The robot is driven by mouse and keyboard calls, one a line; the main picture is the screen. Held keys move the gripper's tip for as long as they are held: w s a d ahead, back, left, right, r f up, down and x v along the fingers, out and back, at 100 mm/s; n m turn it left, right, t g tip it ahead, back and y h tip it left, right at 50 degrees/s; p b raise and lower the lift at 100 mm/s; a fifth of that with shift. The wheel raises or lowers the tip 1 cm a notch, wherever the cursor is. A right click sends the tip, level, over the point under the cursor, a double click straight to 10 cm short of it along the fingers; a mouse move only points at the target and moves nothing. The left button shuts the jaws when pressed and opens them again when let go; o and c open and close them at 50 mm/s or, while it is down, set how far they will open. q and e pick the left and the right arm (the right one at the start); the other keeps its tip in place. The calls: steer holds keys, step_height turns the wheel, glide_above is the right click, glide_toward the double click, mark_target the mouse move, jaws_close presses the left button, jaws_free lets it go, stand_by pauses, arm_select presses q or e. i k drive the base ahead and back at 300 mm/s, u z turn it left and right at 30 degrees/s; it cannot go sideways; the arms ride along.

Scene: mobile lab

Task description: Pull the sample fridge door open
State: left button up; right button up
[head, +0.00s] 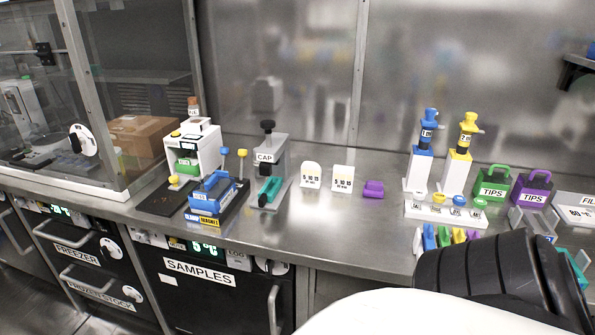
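The sample fridge is the dark under-counter unit with a door (225,300) labelled SAMPLES (199,272), at the bottom centre-left of the head view. Its door looks shut, flush under the counter. A vertical metal bar handle (274,311) is on the door's right side. The display above reads a green 5 °C (206,247). The lower part of the door is cut off by the picture's edge. Neither of my grippers is in view. A black and white part of my own body fills the bottom right.
A freezer (75,256) and a frozen stock drawer (105,291) are left of the fridge. The steel counter (335,228) above holds a CAP press (268,170), a blue tube rack (213,195), bottles and TIPS boxes (492,188). A glass-fronted cabinet (100,100) stands at the left.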

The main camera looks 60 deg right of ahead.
mark_target(195, 295)
steer(key=z, duration=0.85)
steer(key=k, duration=1.1)
steer(key=u, duration=1.25)
steer(key=i, duration=1.3)
steer(key=z, duration=1.15)
steer(key=i, duration=0.7)
steer(key=z, duration=0.75)
